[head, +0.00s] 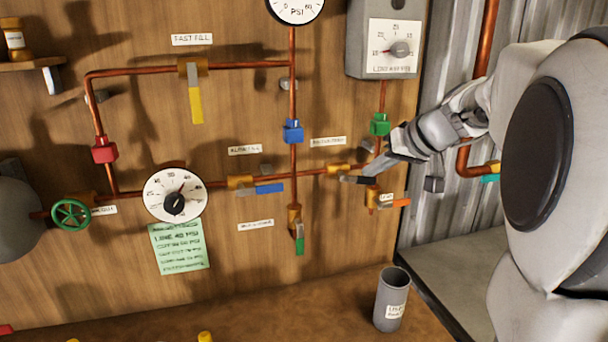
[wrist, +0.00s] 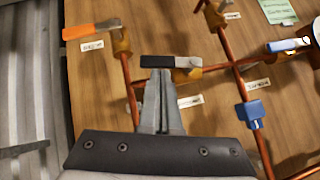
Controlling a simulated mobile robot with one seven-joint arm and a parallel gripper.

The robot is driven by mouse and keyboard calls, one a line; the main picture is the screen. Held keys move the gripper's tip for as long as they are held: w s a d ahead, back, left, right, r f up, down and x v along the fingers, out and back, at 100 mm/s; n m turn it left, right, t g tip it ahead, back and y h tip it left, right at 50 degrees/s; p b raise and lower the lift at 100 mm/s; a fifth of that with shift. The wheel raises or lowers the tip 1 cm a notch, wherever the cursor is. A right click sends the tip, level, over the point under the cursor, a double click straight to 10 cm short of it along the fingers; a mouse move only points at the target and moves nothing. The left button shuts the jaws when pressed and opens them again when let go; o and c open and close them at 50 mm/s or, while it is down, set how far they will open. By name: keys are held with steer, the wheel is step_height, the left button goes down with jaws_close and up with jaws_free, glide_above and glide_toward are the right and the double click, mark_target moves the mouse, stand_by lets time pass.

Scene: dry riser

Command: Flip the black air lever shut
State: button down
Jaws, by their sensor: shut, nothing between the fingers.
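The black air lever (head: 357,180) sits on a brass valve (head: 338,169) on the horizontal copper pipe, right of the middle in the head view. Its handle lies roughly along that pipe. In the wrist view the black lever (wrist: 157,62) has a grey metal end at its brass valve (wrist: 192,73). My gripper (head: 372,172) is shut and empty, its fingers reaching in from the right to the lever. In the wrist view my gripper's fingertips (wrist: 161,76) are right at the handle's side; whether they touch it I cannot tell.
An orange lever (head: 400,203) is close below right, and a blue lever (head: 268,188) left on the same pipe. A green lever (head: 300,245) hangs lower. A green block (head: 380,125) is just above. A grey cup (head: 391,300) stands on the bench below.

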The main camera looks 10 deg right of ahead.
steer(key=f+m+y+b, duration=0.1)
steer(key=b, duration=0.1)
steer(key=f+y+b, duration=0.1)
steer(key=shift+d+f+m+y+b, duration=0.35)
steer(key=shift+d+m+y+b, duration=0.05)
steer(key=f+m+y+b, duration=0.1)
steer(key=y+b, duration=0.1)
steer(key=a+f+m+t+y+b, duration=0.1)
steer(key=b, duration=0.1)
steer(key=f+m+t+y+b, duration=0.1)
steer(key=m+y, duration=0.1)
steer(key=shift+a+f+y+b, duration=0.15)
steer(key=shift+a+y+b, duration=0.15)
steer(key=shift+b, duration=0.1)
steer(key=shift+d, duration=0.15)
